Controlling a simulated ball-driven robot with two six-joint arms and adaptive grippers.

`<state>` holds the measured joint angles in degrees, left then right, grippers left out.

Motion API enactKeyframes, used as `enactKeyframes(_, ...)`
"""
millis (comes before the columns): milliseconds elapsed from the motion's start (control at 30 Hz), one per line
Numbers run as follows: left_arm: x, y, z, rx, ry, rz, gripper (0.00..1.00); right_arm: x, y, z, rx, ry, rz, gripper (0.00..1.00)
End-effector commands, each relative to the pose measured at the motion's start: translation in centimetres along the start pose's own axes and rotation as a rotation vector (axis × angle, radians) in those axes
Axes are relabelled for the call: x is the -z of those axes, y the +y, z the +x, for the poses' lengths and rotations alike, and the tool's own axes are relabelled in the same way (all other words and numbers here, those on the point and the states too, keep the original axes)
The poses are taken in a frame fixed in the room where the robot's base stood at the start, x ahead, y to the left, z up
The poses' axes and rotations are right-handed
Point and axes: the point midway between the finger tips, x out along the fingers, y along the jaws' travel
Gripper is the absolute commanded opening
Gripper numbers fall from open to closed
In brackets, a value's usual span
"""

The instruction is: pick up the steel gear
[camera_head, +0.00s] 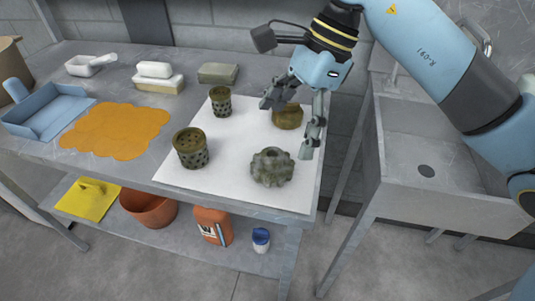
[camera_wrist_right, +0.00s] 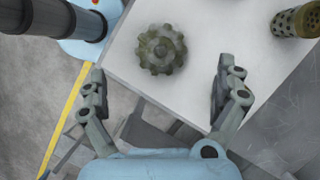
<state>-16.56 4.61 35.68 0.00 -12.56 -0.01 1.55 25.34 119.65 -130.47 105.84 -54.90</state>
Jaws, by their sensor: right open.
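The steel gear (camera_head: 272,167), dark and mottled with green-brown grime, lies on the white sheet near the front right of the bench. In the right wrist view the gear (camera_wrist_right: 162,49) lies flat, beyond the fingertips and roughly centred between them. My right gripper (camera_head: 291,124) is open and empty, above the back right of the sheet, behind the gear and apart from it. Its two spread fingers also show in the right wrist view (camera_wrist_right: 160,85). My left gripper is not in view.
A short olive part (camera_head: 288,118) stands on the sheet, seen between my right fingers. Two perforated cylinders (camera_head: 190,148) (camera_head: 221,101) stand left of the gear. An orange cloth (camera_head: 116,131) and blue tray (camera_head: 45,118) lie further left. A sink (camera_head: 440,205) stands right.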

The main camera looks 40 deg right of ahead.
Motion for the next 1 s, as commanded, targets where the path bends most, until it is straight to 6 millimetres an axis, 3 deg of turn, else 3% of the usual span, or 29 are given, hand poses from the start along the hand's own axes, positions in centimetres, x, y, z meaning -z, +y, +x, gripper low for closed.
enactKeyframes(100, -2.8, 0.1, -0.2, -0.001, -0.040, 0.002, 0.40, 0.0, 0.1, 1.4, -0.002, -0.001, 0.002, 1.00)
enactKeyframes(200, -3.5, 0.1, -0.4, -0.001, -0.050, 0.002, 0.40, -0.1, 0.1, 2.1, -0.002, -0.002, 0.001, 1.00)
enactKeyframes(300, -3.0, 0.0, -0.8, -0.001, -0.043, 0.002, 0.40, -0.1, 0.1, 3.3, -0.004, -0.003, 0.003, 1.00)
enactKeyframes(567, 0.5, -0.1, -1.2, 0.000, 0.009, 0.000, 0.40, 0.0, 0.0, 6.8, -0.001, -0.001, 0.001, 1.00)
enactKeyframes(800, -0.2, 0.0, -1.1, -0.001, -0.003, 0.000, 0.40, 0.1, -0.1, 7.0, 0.000, 0.000, 0.000, 1.00)
enactKeyframes(1000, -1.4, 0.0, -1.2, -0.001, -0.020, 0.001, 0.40, 0.1, -0.1, 7.0, 0.000, 0.000, 0.000, 0.73)
